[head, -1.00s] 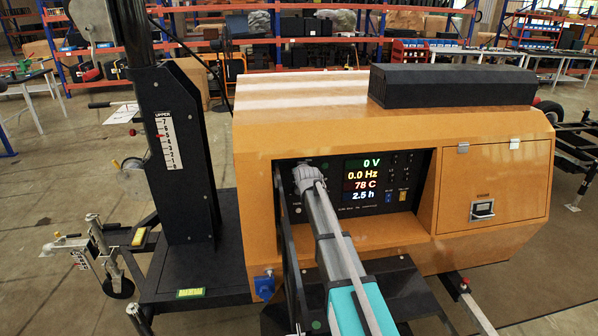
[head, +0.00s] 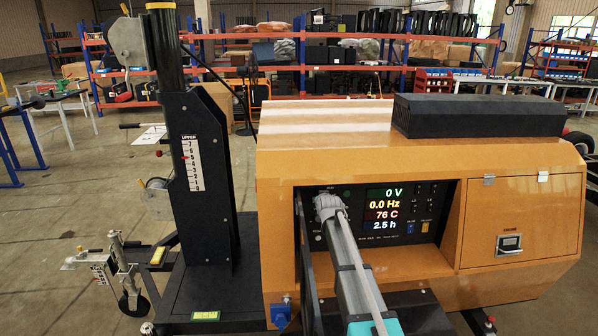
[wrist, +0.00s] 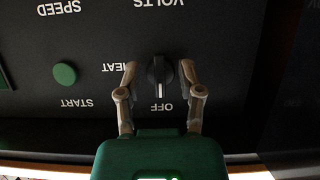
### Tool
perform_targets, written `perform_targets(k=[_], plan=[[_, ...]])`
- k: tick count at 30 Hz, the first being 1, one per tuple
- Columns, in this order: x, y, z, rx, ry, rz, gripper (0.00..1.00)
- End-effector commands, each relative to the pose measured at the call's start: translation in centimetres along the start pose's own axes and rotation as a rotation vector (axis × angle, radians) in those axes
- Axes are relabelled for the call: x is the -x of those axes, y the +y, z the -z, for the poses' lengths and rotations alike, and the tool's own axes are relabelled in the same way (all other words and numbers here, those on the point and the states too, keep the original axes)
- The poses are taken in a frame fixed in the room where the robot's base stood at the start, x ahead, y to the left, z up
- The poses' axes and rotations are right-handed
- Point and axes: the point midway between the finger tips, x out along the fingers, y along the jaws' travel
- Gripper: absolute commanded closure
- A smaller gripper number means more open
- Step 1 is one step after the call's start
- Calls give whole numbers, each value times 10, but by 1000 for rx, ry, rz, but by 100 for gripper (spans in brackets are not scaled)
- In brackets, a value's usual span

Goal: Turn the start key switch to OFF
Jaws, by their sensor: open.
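The start key switch (wrist: 158,72) is a dark round knob in the wrist view, where the panel lettering appears upside down. Its white mark points down in the picture, at the OFF label (wrist: 163,107). The HEAT label is partly hidden by a finger, and START (wrist: 76,103) is further left. My gripper (wrist: 159,67) is open, with one finger on each side of the knob; I see gaps between the fingers and the knob. In the head view my gripper (head: 327,203) is at the panel's left part and hides the switch.
The display (head: 384,208) reads 0 V, 0.0 Hz, 76 C and 2.5 h. A green button (wrist: 65,73) is left of the switch in the wrist view. The orange housing (head: 340,159) surrounds the recessed panel. A black mast (head: 205,180) stands to the left.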

Motion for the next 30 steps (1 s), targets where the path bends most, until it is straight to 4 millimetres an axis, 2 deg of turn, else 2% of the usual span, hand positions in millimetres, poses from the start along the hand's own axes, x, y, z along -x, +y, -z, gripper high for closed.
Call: perform_targets(k=[5,8,11,17,21,27,30], plan=[[23,0,-25,-1,-80,0,51],[45,0,-49,-2,-162,1,51],[77,0,-81,-3,-276,2,51],[153,-1,-150,-5,-531,4,51],[211,-1,-194,-6,-708,6,51],[297,-2,-247,-8,-950,9,51],[330,-2,-265,-8,-1045,10,51]])
